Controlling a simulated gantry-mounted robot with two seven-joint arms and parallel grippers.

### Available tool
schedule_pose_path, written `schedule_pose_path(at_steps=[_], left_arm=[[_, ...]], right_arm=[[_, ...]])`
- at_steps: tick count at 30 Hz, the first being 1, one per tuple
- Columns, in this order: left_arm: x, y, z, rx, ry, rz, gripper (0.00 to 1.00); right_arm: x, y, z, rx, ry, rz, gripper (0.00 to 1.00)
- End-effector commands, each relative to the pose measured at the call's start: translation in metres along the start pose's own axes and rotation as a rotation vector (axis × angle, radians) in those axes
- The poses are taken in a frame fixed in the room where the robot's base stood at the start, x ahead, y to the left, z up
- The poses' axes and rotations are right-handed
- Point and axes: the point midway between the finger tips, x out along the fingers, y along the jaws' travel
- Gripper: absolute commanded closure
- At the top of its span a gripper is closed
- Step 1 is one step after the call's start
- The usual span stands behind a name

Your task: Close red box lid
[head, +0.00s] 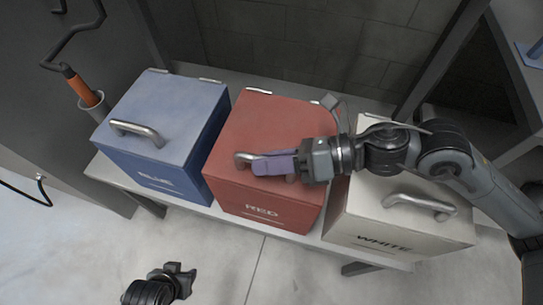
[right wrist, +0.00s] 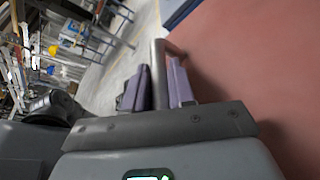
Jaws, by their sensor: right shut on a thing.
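The red box (head: 262,209) stands in the middle of the bench, marked RED on its front. Its red lid (head: 270,120) lies over the top, and I see no clear gap at the front edge; the right edge is partly hidden by my arm. My right gripper (head: 258,163) is shut on the metal lid handle (head: 243,158). In the right wrist view the handle (right wrist: 158,75) stands between the purple fingers, beside the red lid surface (right wrist: 255,70). My left gripper (head: 180,275) is low in the head view, away from the boxes, its fingers unclear.
A blue box (head: 165,105) stands close on the left and a white box (head: 385,215) close on the right, both with lids down and metal handles. The light bench (head: 240,222) has a narrow front edge. Open floor (head: 240,275) lies in front.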

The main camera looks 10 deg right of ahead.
Motion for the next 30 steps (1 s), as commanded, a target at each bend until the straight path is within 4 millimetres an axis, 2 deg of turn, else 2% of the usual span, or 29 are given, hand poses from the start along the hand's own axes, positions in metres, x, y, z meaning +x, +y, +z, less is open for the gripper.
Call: schedule_pose_path(at_steps=[8,9,12,13,23,30], left_arm=[[0.001,0.001,0.0,-0.004,0.001,0.003,0.57],[0.001,0.001,0.0,-0.006,0.001,0.005,0.57],[0.0,0.002,-0.001,-0.01,0.003,0.008,0.57],[0.0,0.003,-0.001,-0.011,0.003,0.009,0.57],[-0.001,0.003,-0.002,-0.013,0.003,0.01,0.57],[-0.01,0.001,-0.004,-0.006,0.002,0.005,0.57]], right_arm=[[0.001,-0.004,-0.006,0.011,0.011,-0.007,1.0],[0.002,-0.005,-0.006,0.012,0.012,-0.007,0.73],[0.001,-0.005,-0.006,0.011,0.011,-0.007,0.58],[0.001,-0.004,-0.005,0.01,0.01,-0.007,0.56],[-0.001,-0.003,-0.003,0.007,0.006,-0.006,0.56],[-0.025,-0.003,-0.001,0.009,0.005,-0.01,0.56]])
